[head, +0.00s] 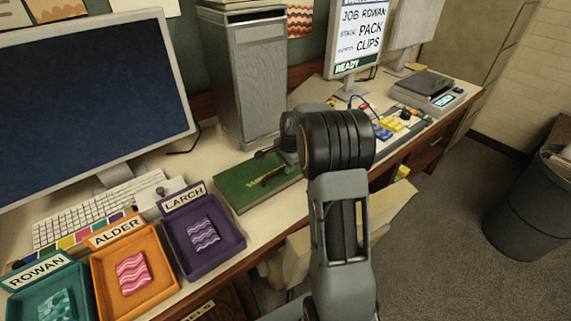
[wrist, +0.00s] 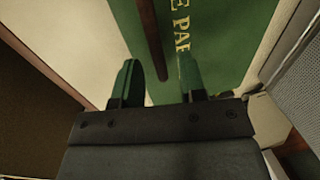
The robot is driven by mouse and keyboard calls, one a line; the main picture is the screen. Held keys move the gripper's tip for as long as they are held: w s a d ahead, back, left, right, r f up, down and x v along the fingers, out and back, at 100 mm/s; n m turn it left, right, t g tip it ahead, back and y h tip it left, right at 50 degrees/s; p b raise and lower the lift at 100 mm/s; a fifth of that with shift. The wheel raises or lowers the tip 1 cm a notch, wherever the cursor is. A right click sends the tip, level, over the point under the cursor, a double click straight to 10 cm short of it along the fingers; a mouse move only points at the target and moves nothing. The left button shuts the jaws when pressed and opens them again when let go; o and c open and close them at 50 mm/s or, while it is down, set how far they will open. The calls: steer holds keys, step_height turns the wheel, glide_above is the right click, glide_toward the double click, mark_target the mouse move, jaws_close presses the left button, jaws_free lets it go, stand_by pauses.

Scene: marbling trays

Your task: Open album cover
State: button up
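In the wrist view the green cover (wrist: 222,40) fills the upper middle, with large gold letters. A dark brown bar (wrist: 151,40) runs along the cover's left edge there. My gripper (wrist: 159,85) is open; its two fingers are apart, with the bar's lower end seen between them. I cannot tell whether either finger touches the cover.
Teal (head: 75,270), orange (head: 165,290) and purple (head: 235,240) trays with patterned pieces stand left of the album. A keyboard (head: 85,217) and large monitor (head: 90,95) are behind them. A grey cabinet (head: 262,85) rises behind the album. A scale (head: 440,98) sits far right.

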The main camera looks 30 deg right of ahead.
jaws_close()
stand_by(0.4)
